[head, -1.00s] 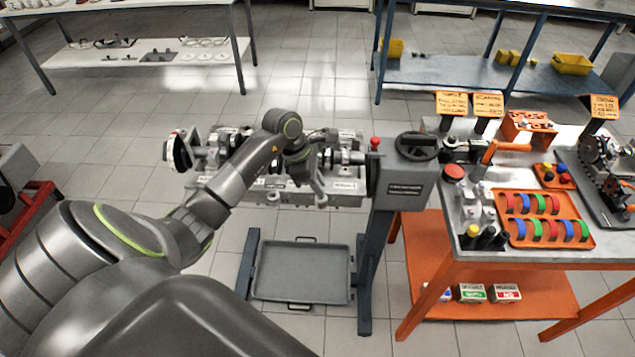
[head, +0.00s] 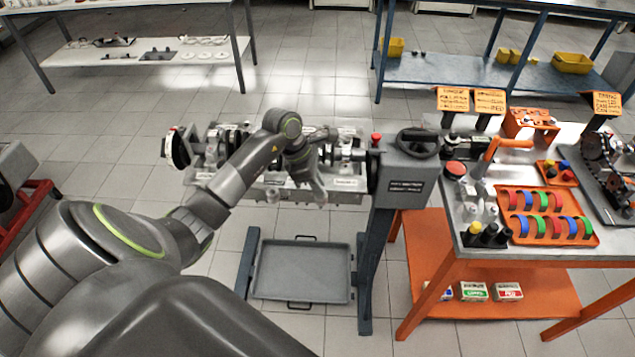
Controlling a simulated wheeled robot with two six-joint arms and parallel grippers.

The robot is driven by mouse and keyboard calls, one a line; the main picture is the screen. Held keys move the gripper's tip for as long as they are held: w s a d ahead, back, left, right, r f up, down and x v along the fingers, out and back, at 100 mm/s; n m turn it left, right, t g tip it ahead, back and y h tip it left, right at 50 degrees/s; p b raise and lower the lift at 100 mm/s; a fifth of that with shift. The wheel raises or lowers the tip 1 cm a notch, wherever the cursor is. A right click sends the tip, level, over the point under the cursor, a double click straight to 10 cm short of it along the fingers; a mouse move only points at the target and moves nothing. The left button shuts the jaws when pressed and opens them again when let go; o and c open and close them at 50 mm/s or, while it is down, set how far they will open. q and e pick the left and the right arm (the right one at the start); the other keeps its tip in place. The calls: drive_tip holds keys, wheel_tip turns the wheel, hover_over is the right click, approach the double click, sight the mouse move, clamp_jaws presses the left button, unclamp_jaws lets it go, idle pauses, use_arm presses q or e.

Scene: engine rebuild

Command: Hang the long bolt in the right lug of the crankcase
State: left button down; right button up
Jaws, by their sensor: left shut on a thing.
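The crankcase (head: 345,198) is a long grey casting with the crankshaft lying along its top, held on a stand beyond my arm. My left gripper (head: 319,190) points down in front of the right half of the crankcase, and my wrist covers part of it. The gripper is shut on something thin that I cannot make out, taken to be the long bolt. I cannot tell whether it touches the crankcase. The right lug is not clear at this size. My right gripper is not in view.
The grey stand post with its gearbox (head: 403,180) and black handwheel (head: 417,142) stands right of the crankcase. A grey drip tray (head: 300,290) lies below. The orange-framed workbench (head: 540,254) at right carries colored shells in an orange tray (head: 520,243). The floor at left is mostly clear.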

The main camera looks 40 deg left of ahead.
use_arm(q)
drive_tip(key=shift+f+b, duration=0.35)
drive_tip(key=shift+f, duration=0.05)
drive_tip(key=c, duration=1.6)
unclamp_jaws()
drive_tip(key=shift+c, duration=0.2)
drive_tip(key=shift+r, duration=0.3)
drive_tip(key=shift+r+p, duration=0.45)
drive_tip(key=shift+r, duration=0.75)
drive_tip(key=o, duration=0.6)
drive_tip(key=shift+c, duration=0.2)
